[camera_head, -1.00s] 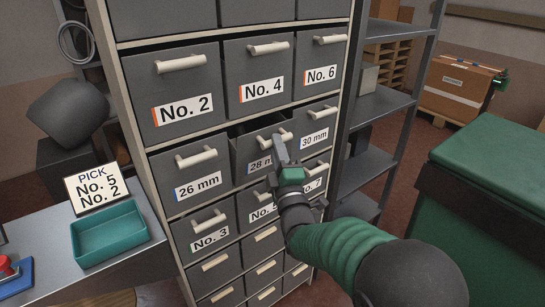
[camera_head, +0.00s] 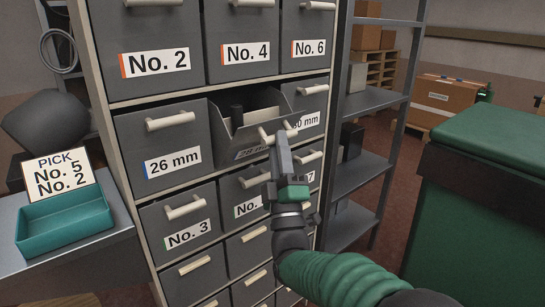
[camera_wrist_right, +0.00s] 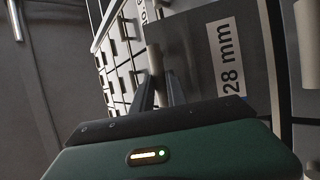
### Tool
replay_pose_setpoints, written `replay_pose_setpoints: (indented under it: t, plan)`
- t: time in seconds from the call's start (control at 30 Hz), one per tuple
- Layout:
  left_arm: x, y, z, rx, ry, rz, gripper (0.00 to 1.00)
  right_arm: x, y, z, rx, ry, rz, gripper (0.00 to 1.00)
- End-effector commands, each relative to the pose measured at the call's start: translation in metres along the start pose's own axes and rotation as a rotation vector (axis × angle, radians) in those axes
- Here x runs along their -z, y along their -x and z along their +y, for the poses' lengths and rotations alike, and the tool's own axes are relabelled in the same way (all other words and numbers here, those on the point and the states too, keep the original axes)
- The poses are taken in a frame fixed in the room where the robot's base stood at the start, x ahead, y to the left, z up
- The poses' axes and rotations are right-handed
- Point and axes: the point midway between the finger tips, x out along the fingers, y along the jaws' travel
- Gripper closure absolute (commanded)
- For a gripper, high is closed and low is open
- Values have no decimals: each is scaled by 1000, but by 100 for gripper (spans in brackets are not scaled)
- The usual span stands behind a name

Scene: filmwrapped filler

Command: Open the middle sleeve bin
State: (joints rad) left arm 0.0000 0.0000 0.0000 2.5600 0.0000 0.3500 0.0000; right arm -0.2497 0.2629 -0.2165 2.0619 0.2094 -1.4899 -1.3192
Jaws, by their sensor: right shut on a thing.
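The middle sleeve bin, labelled 28 mm (camera_head: 250,152), sits between the 26 mm bin (camera_head: 165,150) and the 30 mm bin (camera_head: 312,105). My right gripper (camera_head: 279,138) is shut on the bin's pale handle (camera_head: 266,136). In the right wrist view the fingers (camera_wrist_right: 157,90) are at the handle (camera_wrist_right: 153,60), beside the 28 mm label (camera_wrist_right: 226,57). My left gripper is not in view.
Bins No. 2 (camera_head: 155,62), No. 4 and No. 6 are above, No. 3 (camera_head: 186,237) and others below, all closed. A teal tray (camera_head: 65,222) with a pick card (camera_head: 57,175) stands at left. A grey shelf rack (camera_head: 372,100) and a green-lidded container (camera_head: 490,145) are at right.

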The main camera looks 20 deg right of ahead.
Motion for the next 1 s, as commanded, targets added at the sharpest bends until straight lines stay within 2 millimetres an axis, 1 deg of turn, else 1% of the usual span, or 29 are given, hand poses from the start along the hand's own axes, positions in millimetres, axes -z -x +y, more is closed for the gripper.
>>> replay_pose_setpoints:
  t: [0.03,0.23,0.77,0.8,0.93,0.97,1.0]
  plan:
    - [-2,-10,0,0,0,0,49,-10,5,-3,-12,4,-16,100]
    - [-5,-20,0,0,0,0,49,-11,8,-2,-45,-9,-15,100]
    - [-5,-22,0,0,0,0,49,-12,8,-2,-56,-14,-16,100]
    - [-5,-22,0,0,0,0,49,-12,8,-2,-56,-14,-16,80]
    - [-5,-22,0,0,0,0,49,-9,8,-2,-56,-17,-12,62]
    - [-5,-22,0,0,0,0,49,-8,8,-2,-56,-17,-11,60]
    - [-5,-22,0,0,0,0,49,-7,8,-2,-56,-17,-9,60]
